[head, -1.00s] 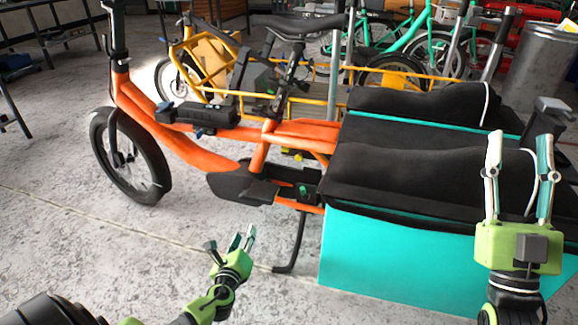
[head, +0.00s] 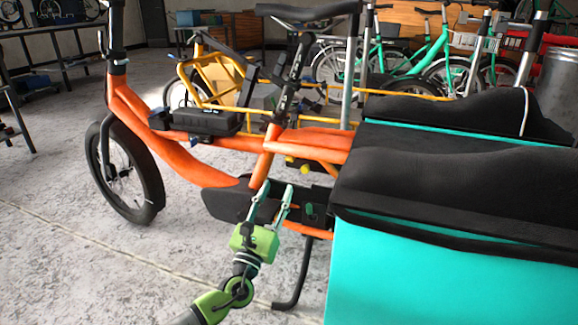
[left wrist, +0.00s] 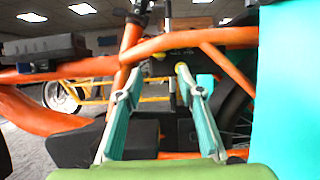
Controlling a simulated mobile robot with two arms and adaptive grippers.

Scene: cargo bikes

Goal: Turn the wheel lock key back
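The orange cargo bike (head: 262,160) stands side-on in the head view. A small yellow part (head: 305,168) sits under its frame behind the seat tube, and a small green part (head: 308,209) is on the dark housing (head: 228,203) below. I cannot make out clearly which part is the wheel lock key. My left gripper (head: 277,186) is open and empty in front of the housing, just below and left of the yellow part. The left wrist view shows its two fingers (left wrist: 160,75) apart, with the orange frame (left wrist: 165,43) beyond. My right gripper is out of view.
The turquoise cargo box (head: 420,275) with its black cover fills the right side. A black battery pack (head: 195,120) sits on the frame. Other bikes stand behind. The floor at left is free.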

